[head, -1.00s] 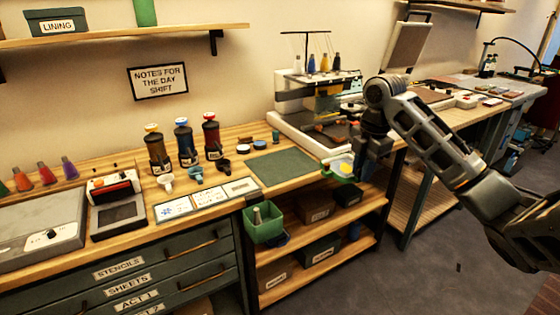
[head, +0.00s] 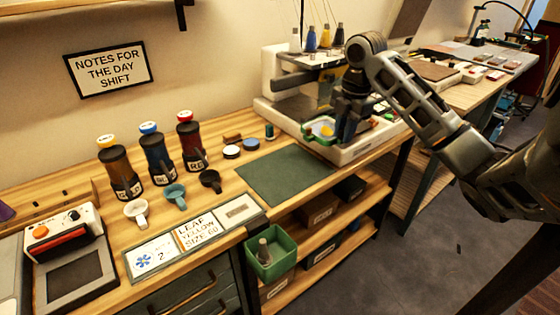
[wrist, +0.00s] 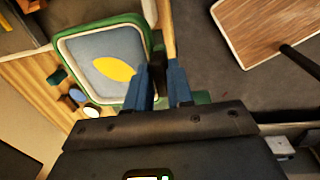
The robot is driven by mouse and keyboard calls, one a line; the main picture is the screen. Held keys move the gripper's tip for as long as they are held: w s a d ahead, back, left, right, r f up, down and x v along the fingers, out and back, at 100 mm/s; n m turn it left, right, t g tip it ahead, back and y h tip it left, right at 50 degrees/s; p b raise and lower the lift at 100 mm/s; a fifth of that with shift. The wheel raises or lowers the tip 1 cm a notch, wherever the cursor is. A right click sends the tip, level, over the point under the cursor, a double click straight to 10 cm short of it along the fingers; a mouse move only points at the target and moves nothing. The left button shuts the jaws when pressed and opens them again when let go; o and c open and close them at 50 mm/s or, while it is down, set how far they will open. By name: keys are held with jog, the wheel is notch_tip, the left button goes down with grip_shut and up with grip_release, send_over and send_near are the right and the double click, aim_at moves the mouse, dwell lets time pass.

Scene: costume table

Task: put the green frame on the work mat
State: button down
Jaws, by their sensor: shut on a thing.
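The green frame (head: 309,136) has a rounded green rim around a pale sheet with a yellow leaf shape. My gripper (head: 342,134) is shut on its right side and holds it in front of the embroidery machine, beyond the right back corner of the work mat. In the wrist view the green frame (wrist: 100,26) fills the upper left, and my gripper's blue fingers (wrist: 163,80) close on its edge. The work mat (head: 285,177) is a bare dark green sheet lying flat on the wooden table.
The white machine (head: 285,113) with thread spools stands behind the frame. Cards (head: 198,232) lie in front-left. A green bin (head: 272,262) hangs below the table edge.

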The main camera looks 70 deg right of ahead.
jog(key=p, duration=0.2)
send_over(298, 178)
notch_tip(298, 178, down, 7)
jog(key=shift+s+a+r, duration=0.1)
jog(key=shift+s+a, duration=0.05)
jog(key=shift+f, duration=2.05)
jog(key=c, duration=1)
grip_release()
jog(key=shift+f, duration=0.1)
notch_tip(298, 178, up, 12)
jog(key=s, duration=0.1)
jog(key=shift+a, duration=0.35)
